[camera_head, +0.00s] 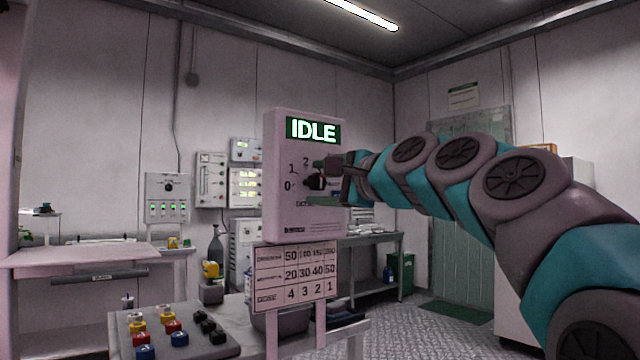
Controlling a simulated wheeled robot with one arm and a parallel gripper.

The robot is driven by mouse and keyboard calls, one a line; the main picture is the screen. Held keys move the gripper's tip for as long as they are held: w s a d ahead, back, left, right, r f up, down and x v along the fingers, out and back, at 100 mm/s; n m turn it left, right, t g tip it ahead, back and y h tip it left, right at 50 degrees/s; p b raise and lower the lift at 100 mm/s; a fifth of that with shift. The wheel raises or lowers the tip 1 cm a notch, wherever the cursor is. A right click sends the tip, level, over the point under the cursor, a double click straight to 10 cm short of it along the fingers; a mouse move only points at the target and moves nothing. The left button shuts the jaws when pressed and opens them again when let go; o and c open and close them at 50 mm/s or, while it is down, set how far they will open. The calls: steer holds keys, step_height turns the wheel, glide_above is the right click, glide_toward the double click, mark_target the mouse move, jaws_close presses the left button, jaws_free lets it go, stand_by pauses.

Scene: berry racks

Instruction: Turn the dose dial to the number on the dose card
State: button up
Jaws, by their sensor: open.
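The white dosing box (290,135) stands upright in the middle of the head view, with a green display (313,130) reading IDLE. Its black dose dial (313,183) is on the front face, with the marks 0, 1 and 2 visible on its left and top. My gripper (328,176) is open in front of the box at the dial, coming from the right, and hides the dial's right side. I cannot tell whether the fingers touch the dial or where its pointer is. The dose card (296,274) hangs below the box, with rows of numbers; its bottom row reads 4, 3, 2, 1.
A grey tray (127,322) with several coloured and black caps sits at the lower left. A white table (80,258) is at the far left. A bench (375,240) and a green bin (401,272) stand behind.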

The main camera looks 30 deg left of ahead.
steer(key=b+v, duration=0.1)
steer(key=v, duration=0.6)
steer(key=shift+d, duration=0.2)
steer(key=s+d+f+n+g+h, duration=0.1)
steer(key=s+d+f+h, duration=0.15)
steer(key=d+f, duration=0.65)
steer(key=s+d+f+n+g+h, duration=0.15)
steer(key=f+h, duration=0.25)
steer(key=f, duration=1.1)
steer(key=s+d+f+n+g+h, duration=0.15)
steer(key=d+f+h, duration=0.4)
steer(key=f, duration=0.75)
steer(key=s+d+f+n+g+h, duration=0.2)
steer(key=s+d+f+g, duration=0.1)
steer(key=s+d+f, duration=0.7)
steer(key=s+d+f+n+g+h, duration=0.2)
steer(key=s+d+f+g, duration=0.1)
steer(key=s+d+f, duration=0.7)
steer(key=s+d, duration=0.1)
steer(key=s, duration=0.3)
steer(key=shift+s+f, duration=0.2)
steer(key=shift+f, duration=0.05)
